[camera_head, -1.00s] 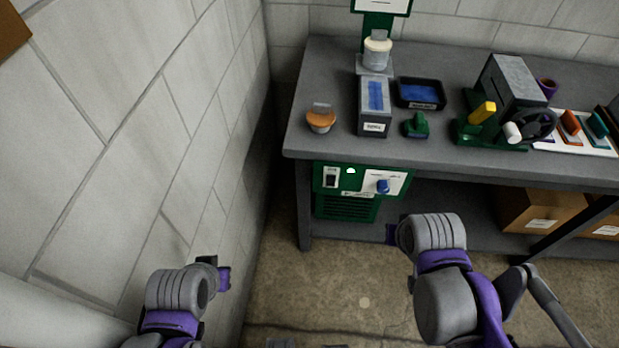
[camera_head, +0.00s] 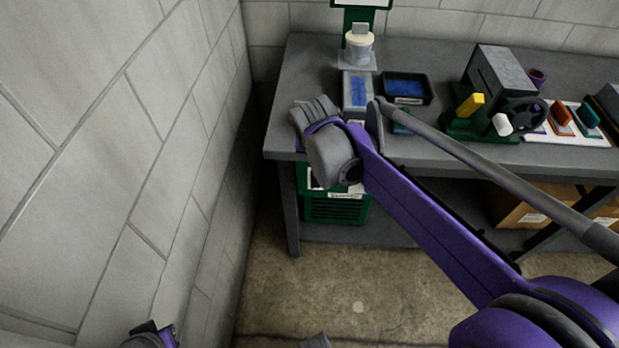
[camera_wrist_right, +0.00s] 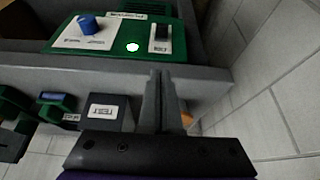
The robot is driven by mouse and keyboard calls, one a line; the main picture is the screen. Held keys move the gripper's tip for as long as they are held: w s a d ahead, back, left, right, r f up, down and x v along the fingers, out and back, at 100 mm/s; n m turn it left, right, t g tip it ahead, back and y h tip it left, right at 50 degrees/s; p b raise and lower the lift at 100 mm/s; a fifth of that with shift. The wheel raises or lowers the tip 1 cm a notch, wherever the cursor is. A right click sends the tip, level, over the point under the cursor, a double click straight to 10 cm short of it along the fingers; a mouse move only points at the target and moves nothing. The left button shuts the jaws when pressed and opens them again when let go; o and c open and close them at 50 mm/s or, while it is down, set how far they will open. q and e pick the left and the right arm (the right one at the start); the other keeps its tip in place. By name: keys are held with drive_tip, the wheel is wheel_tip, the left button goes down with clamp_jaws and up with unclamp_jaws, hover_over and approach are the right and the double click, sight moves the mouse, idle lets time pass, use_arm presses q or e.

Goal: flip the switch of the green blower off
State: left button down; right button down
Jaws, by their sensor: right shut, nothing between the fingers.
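The green blower (camera_head: 336,209) is under the left end of the bench; my right arm covers most of its panel in the head view. In the right wrist view, where the scene looks upside down, its green panel (camera_wrist_right: 118,55) carries a dark rocker switch (camera_wrist_right: 160,40) on a white plate, a white round light (camera_wrist_right: 132,47) and a blue knob (camera_wrist_right: 88,25). I cannot tell which way the rocker is tipped. My right gripper (camera_wrist_right: 163,75) is shut and empty, its tips just below the switch in that picture, apparently apart from it. My left gripper (camera_head: 154,335) is barely in view, low left.
The grey bench edge (camera_wrist_right: 215,80) lies close to my right fingers. On the bench top (camera_head: 305,75) are a grey box (camera_head: 357,92), a black tray (camera_head: 407,88) and a machine with a handwheel (camera_head: 525,115). A block wall (camera_head: 150,150) stands at left. Floor below is clear.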

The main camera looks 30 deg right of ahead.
drive_tip(key=b, duration=0.1)
hover_over(315, 187)
drive_tip(key=w+d, duration=0.1)
drive_tip(key=f, duration=0.9)
drive_tip(key=shift+w+f, duration=0.15)
drive_tip(key=shift+w, duration=0.05)
drive_tip(key=shift+s+a+f+b, duration=0.1)
drive_tip(key=shift+s+f, duration=0.1)
drive_tip(key=shift+f, duration=0.4)
drive_tip(key=shift+s+a+f+b, duration=0.15)
drive_tip(key=shift+s+f, duration=0.05)
drive_tip(key=shift+f, duration=0.4)
drive_tip(key=shift+s+a+f+b, duration=0.1)
drive_tip(key=shift+s+f, duration=0.1)
drive_tip(key=shift+f, duration=0.4)
drive_tip(key=shift+s+a+f+t+h+b, duration=0.15)
drive_tip(key=shift+s+f+t+h+b, duration=0.2)
drive_tip(key=shift+t+b, duration=0.25)
drive_tip(key=shift+s+a+f+t+h+b, duration=0.2)
drive_tip(key=shift+f+t+h+b, duration=0.15)
drive_tip(key=shift+t+b, duration=0.2)
drive_tip(key=shift+s+a+f+t+h+b, duration=0.1)
drive_tip(key=shift+s+f+t+h+b, duration=0.15)
drive_tip(key=shift+t+b, duration=0.3)
drive_tip(key=shift+s+a+f, duration=0.1)
drive_tip(key=shift+s+f, duration=0.05)
drive_tip(key=shift+f, duration=0.2)
